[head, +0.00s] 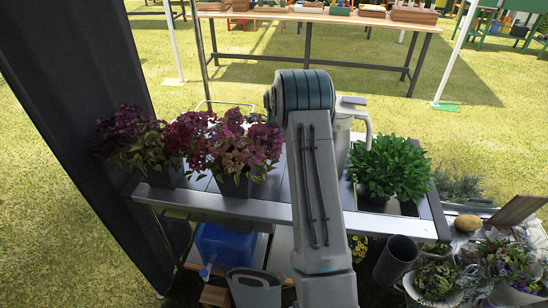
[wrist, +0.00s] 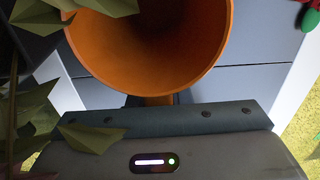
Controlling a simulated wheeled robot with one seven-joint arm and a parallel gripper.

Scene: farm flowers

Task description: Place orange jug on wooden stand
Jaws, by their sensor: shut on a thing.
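The orange jug (wrist: 150,50) fills the top middle of the wrist view, its wide round mouth facing the camera. A short orange part of it, apparently the handle, runs down to my gripper (wrist: 156,101), which is shut on it. The fingertips are mostly hidden. In the head view my arm covers the middle of the metal table, and the jug does not show there. I cannot make out for certain which thing is the wooden stand.
Purple potted flowers (head: 238,148) stand left on the metal table (head: 240,208), and a green leafy plant (head: 390,166) stands right. A dark curtain (head: 85,110) hangs at the left. A long wooden table (head: 330,17) stands behind. Leaves (wrist: 90,135) are close to the gripper.

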